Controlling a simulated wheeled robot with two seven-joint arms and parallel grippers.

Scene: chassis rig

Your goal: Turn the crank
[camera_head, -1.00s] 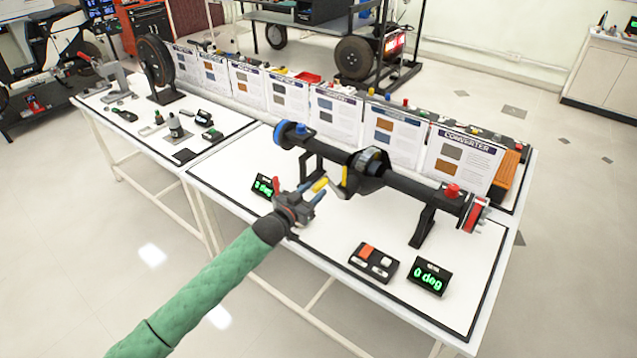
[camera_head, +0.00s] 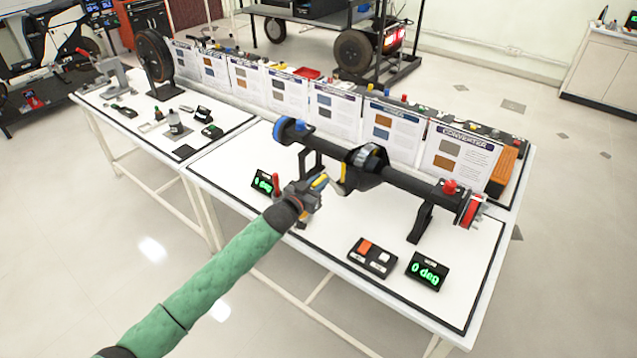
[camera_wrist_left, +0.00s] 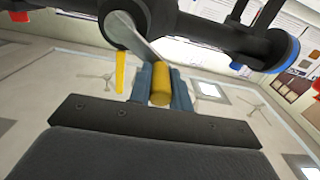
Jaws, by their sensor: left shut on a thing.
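The chassis rig is a black axle (camera_head: 410,185) on stands on the white table, with a round hub in its middle. A crank with a grey arm (camera_wrist_left: 145,50) comes off the hub in the left wrist view. Its yellow handle (camera_wrist_left: 161,85) sits between the blue-grey fingers of my left gripper (camera_wrist_left: 161,92). In the head view my left gripper (camera_head: 318,190) is shut on the yellow handle in front of the hub. A separate yellow pointer (camera_wrist_left: 120,72) hangs beside the crank arm. My right gripper is not in view.
A display (camera_head: 428,271) reading "0 deg" and a button box (camera_head: 372,257) stand at the table's front right. Another small display (camera_head: 263,182) stands left of my gripper. Information boards (camera_head: 395,132) line the back. The table front between is clear.

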